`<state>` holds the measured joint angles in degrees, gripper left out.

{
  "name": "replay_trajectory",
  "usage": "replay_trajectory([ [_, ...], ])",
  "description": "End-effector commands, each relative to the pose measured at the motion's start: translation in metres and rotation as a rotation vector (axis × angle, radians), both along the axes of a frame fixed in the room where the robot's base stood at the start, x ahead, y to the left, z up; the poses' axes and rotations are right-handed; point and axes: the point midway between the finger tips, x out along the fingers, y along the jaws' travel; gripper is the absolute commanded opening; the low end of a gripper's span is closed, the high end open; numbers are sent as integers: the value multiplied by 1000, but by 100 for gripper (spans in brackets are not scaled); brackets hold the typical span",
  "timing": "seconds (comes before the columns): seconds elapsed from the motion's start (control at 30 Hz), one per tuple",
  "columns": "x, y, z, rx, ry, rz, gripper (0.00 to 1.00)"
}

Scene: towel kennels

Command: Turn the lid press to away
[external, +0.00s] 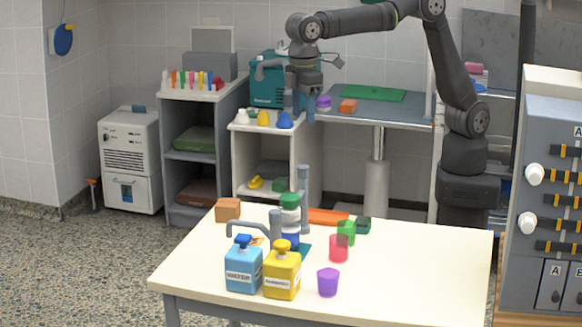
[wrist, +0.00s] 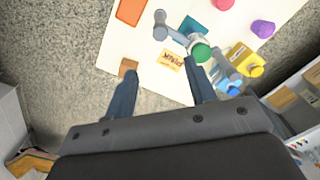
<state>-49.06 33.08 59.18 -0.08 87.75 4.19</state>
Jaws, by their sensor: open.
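A grey upright post (external: 304,185) stands on the cream table beside a green-topped stack (external: 290,203) with white and blue below. I take the post and its arm as the lid press; in the wrist view its grey arm (wrist: 176,35) runs toward the green round top (wrist: 201,51). A second grey post with a bent spout (external: 245,226) stands just in front. My gripper (external: 304,112) hangs open and empty, high above and apart from the table. In the wrist view its two fingers (wrist: 162,69) are spread, with a small lettered card below between them.
A blue water bottle (external: 243,270) and a yellow bottle (external: 282,276) stand at the front of the table. A brown block (external: 228,209) and orange tray (external: 328,216) lie behind. The table's right side is clear.

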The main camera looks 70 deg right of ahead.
Motion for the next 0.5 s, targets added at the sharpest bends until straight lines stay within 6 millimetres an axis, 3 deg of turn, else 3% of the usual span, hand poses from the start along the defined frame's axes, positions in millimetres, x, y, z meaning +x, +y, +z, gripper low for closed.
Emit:
replay_trajectory([
  [0.5, 0, -1, -112, -2, 4, 2, 51],
])
